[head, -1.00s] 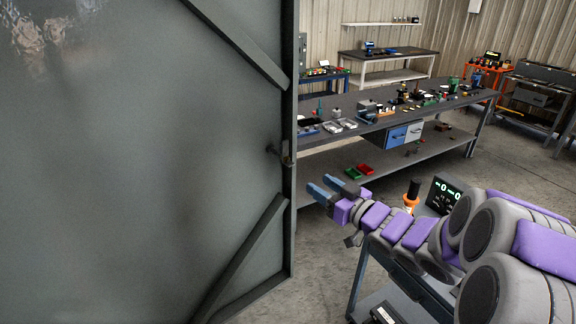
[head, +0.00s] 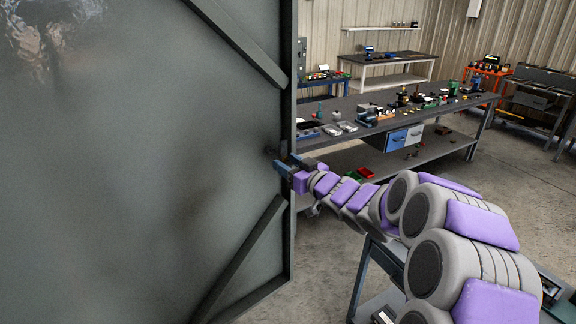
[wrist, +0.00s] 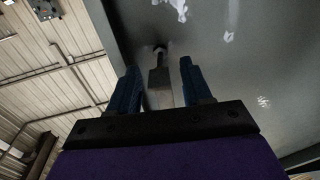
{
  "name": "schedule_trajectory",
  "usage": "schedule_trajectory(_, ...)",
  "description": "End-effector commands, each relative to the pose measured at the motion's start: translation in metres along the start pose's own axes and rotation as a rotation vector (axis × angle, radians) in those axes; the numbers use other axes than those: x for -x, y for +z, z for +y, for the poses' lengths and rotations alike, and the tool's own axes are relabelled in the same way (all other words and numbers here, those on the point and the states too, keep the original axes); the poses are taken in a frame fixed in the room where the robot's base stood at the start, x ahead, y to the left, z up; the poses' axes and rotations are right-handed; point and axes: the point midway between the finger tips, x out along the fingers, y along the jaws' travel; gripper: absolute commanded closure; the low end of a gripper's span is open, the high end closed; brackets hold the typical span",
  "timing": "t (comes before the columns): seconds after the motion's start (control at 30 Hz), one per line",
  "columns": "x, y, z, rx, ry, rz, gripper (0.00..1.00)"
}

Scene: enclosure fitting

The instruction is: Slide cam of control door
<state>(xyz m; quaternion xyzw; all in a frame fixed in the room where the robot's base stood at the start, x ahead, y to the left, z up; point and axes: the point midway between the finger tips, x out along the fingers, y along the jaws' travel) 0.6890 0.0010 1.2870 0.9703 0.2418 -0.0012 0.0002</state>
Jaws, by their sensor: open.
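The grey control door (head: 140,170) fills the left of the head view, with its free edge near the middle. The cam (head: 276,153) is a small dark fitting by that edge, partly hidden by my gripper in the head view. My gripper (head: 287,167) has blue fingers and is open at the door edge. In the wrist view the cam (wrist: 160,80) is a grey block below a dark knob, lying between the two open fingers (wrist: 165,85) of my gripper. Both fingers look apart from it, though contact is hard to judge.
A long workbench (head: 400,115) with tools and a blue drawer unit (head: 395,138) stands behind the door. A cart (head: 370,270) stands below my arm. Diagonal braces (head: 245,255) run across the door's face. The floor between door and cart is clear.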

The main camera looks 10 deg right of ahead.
Motion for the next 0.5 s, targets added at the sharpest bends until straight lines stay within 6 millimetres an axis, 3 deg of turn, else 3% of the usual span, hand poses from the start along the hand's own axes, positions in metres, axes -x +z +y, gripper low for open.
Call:
schedule_trajectory(0.3, -0.0026, -0.0003, 0.0002, 0.0, 0.0, 0.001, 0.51)
schedule_trajectory(0.5, -0.0026, -0.0003, 0.0002, 0.0, 0.0, 0.001, 0.69)
